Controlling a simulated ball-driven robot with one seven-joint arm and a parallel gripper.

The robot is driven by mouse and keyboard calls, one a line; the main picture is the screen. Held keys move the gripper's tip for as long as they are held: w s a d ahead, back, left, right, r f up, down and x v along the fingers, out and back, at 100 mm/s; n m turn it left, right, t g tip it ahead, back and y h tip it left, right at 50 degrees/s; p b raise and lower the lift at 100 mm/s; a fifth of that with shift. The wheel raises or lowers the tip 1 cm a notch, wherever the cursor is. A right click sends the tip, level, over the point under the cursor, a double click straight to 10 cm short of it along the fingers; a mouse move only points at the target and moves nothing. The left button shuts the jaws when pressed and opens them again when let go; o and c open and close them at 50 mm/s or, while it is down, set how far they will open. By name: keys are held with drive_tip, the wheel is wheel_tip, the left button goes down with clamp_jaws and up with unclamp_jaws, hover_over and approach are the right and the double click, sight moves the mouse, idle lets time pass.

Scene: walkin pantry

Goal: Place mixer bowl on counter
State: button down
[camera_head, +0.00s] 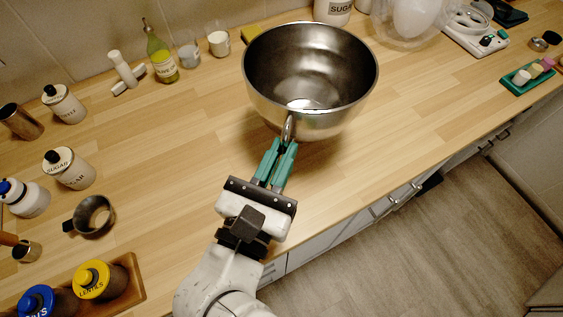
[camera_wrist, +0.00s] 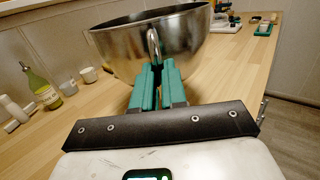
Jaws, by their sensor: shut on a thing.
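The mixer bowl (camera_head: 335,115) is a large shiny steel bowl with a loop handle on the side toward me. It is upright and looks empty in the head view. My gripper (camera_head: 285,146), with green fingers, is shut on the bowl's handle. The bowl is over the wooden counter (camera_head: 185,130); I cannot tell whether its base touches the counter. In the wrist view the bowl (camera_wrist: 185,45) sits straight ahead of the fingertips (camera_wrist: 156,68), slightly tilted in the picture. Its underside is partly hidden by the fingers.
An oil bottle (camera_head: 161,58), a white cup (camera_head: 219,43) and a small cup (camera_head: 189,56) stand at the back left. A green tray (camera_head: 527,77) is at right. Counter left of the bowl is clear.

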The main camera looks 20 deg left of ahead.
drive_tip(key=shift+w+a+f, duration=0.2)
drive_tip(key=shift+w+f, duration=0.45)
drive_tip(key=shift+w+f+b, duration=0.15)
drive_tip(key=shift+f, duration=0.8)
drive_tip(key=shift+w+f+b, duration=0.15)
drive_tip(key=shift+f, duration=0.75)
drive_tip(key=shift+a, duration=0.1)
drive_tip(key=c, duration=1.6)
unclamp_jaws()
drive_tip(key=shift+f, duration=0.3)
drive_tip(key=shift+c, duration=0.2)
drive_tip(key=o, duration=0.5)
drive_tip(key=shift+c, duration=0.2)
drive_tip(key=shift+r, duration=0.1)
drive_tip(key=s+b, duration=0.2)
drive_tip(key=s, duration=1)
drive_tip(key=shift+d+f, duration=0.2)
drive_tip(key=shift+f, duration=0.1)
